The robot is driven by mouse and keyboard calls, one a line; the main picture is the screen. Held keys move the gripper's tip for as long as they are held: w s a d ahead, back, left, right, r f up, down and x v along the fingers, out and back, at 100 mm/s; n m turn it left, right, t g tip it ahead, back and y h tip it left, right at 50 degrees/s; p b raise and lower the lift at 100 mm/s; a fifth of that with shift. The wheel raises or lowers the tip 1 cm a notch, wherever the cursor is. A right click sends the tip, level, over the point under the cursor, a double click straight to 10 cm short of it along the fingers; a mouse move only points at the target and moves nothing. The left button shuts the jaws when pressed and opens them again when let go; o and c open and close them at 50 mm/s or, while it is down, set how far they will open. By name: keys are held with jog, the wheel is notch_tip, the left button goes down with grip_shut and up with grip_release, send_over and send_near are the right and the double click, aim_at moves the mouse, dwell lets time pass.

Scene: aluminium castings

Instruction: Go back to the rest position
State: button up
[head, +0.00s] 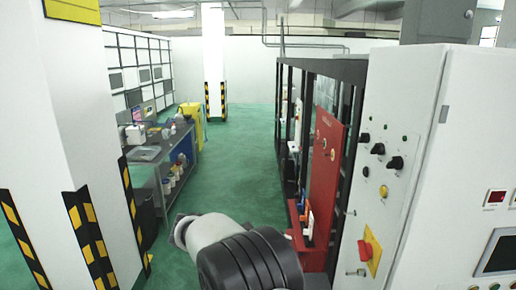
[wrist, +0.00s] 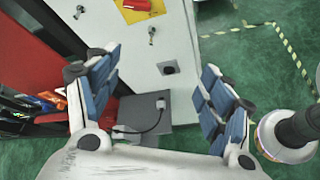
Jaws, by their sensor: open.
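My gripper (wrist: 155,98) shows in the wrist view with its two blue-padded fingers spread wide apart. It is open, and nothing is between the fingers. Behind the gap are the white face of a cabinet and a grey box with a cable near the floor. In the head view my arm shows at the bottom centre, but the gripper's fingers cannot be made out there.
A white control cabinet (head: 412,120) with knobs stands close on the right, next to a red panel (head: 325,165). A striped pillar (head: 70,130) stands at left, with a workbench (head: 150,152) behind it. The green floor (head: 235,140) between is clear.

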jog(key=s+d+f+m+g+y+b, duration=0.1)
jog(key=s+d+m+y+b, duration=0.2)
jog(key=s+d+b, duration=0.3)
jog(key=s+d+f+m+y+b, duration=0.25)
jog(key=s+d+b, duration=0.2)
jog(key=s, duration=0.35)
jog(key=s+f+m+t+y+b, duration=0.2)
jog(key=s+f+b, duration=0.3)
jog(key=s, duration=0.4)
jog(key=s+a+f+m+t+y+b, duration=0.1)
jog(key=s+f+m+y+b, duration=0.4)
jog(key=s, duration=0.4)
notch_tip(320, 180, down, 2)
jog(key=shift+f+t+b, duration=0.25)
jog(key=shift+t+b, duration=0.15)
jog(key=shift+b, duration=0.4)
jog(key=shift+m, duration=0.25)
